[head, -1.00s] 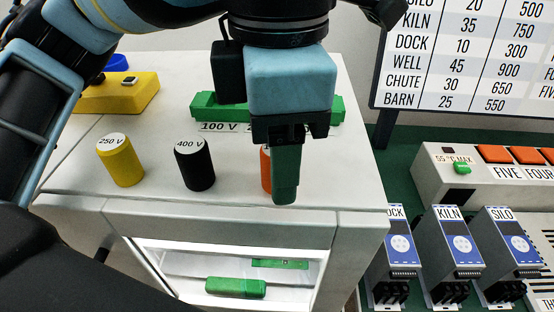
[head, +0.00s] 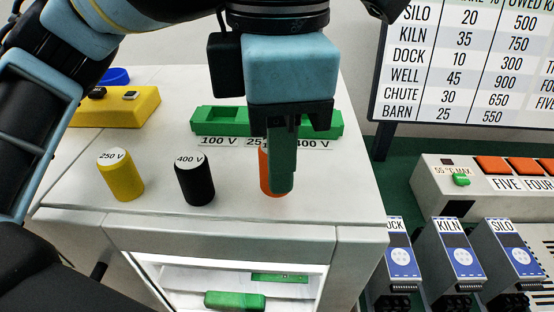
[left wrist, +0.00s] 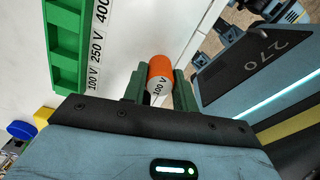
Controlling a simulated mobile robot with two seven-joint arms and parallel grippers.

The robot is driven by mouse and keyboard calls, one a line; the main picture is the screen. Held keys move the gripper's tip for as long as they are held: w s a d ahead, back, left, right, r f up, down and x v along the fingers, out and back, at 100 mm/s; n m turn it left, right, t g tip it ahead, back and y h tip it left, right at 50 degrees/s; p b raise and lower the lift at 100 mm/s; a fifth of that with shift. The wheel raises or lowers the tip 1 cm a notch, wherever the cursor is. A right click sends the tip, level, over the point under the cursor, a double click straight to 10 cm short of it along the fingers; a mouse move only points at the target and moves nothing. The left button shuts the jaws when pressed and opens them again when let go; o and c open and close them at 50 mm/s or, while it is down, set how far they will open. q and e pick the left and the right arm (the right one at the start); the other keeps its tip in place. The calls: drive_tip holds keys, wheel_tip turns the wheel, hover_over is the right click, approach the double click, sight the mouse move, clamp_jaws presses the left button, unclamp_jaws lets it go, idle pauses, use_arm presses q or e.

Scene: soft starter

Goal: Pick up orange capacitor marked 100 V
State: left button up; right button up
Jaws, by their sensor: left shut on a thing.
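The orange capacitor (head: 264,170) stands on the white cabinet top, to the right of the black 400 V one, and is mostly hidden behind my left gripper (head: 280,178) in the head view. In the left wrist view the orange capacitor (left wrist: 160,70) shows its 100 V label and sits between the two green fingers of my left gripper (left wrist: 155,85). The left gripper is shut on it. Whether its base still touches the cabinet top cannot be told. My right gripper is not in view.
A yellow 250 V capacitor (head: 120,174) and a black 400 V capacitor (head: 194,180) stand to the left. Behind is a green tray (head: 225,127) with voltage labels before it. A yellow block (head: 125,106) lies back left. An open compartment below holds a green piece (head: 234,300).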

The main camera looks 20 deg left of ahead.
use_arm(q)
wheel_tip(320, 180, up, 8)
drive_tip(key=shift+r+p, duration=0.1)
drive_tip(key=shift+p, duration=0.4)
